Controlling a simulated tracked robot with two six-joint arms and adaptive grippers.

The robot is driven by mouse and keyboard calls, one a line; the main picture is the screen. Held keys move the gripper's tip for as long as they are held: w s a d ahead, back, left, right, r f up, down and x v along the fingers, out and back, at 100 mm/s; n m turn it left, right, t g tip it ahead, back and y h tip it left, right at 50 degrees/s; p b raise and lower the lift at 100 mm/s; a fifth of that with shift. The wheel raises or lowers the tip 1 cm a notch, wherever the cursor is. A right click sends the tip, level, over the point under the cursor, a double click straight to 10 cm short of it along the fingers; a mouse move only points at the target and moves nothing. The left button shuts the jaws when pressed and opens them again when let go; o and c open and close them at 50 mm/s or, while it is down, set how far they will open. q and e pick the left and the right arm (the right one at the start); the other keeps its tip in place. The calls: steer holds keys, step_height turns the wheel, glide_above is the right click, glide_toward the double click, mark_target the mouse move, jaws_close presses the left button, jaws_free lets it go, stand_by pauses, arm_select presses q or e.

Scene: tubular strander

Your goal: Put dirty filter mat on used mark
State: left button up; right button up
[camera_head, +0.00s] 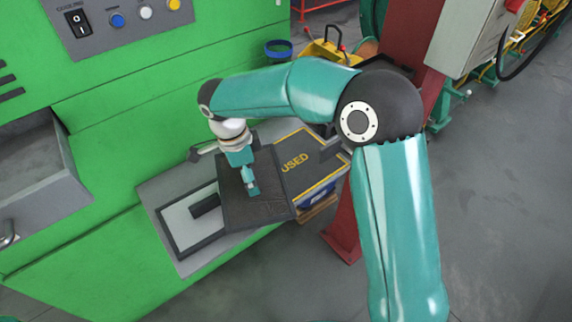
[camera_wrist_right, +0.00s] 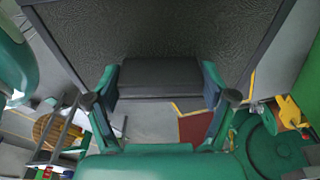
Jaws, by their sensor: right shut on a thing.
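The dirty filter mat (camera_head: 262,208) is a dark grey square panel. In the head view it hangs tilted below my right gripper (camera_head: 250,182), partly over the left edge of the used mark. In the right wrist view my right gripper (camera_wrist_right: 160,92) is shut on the dark block-like handle of the mat (camera_wrist_right: 160,35), one finger at each end. The used mark (camera_head: 318,172) is a dark area with a yellow outline and the word USED, right of the mat. Its left part is hidden by the mat and my arm. My left gripper is not in view.
A pale panel in a dark frame (camera_head: 182,226) with a dark handle lies on the grey shelf (camera_head: 158,188), left of the mat. The green machine (camera_head: 120,120) stands behind. A red post (camera_head: 346,222) stands close to the right of the mark. Floor is free at lower right.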

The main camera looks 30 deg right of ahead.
steer(key=w+d+p, duration=0.2)
steer(key=d, duration=0.9)
step_height(320, 180, down, 6)
steer(key=shift+s+a+f+p, duration=0.1)
steer(key=shift+f+p, duration=0.05)
steer(key=shift+p, duration=0.6)
steer(key=shift+f, duration=0.4)
steer(key=o, duration=1.1)
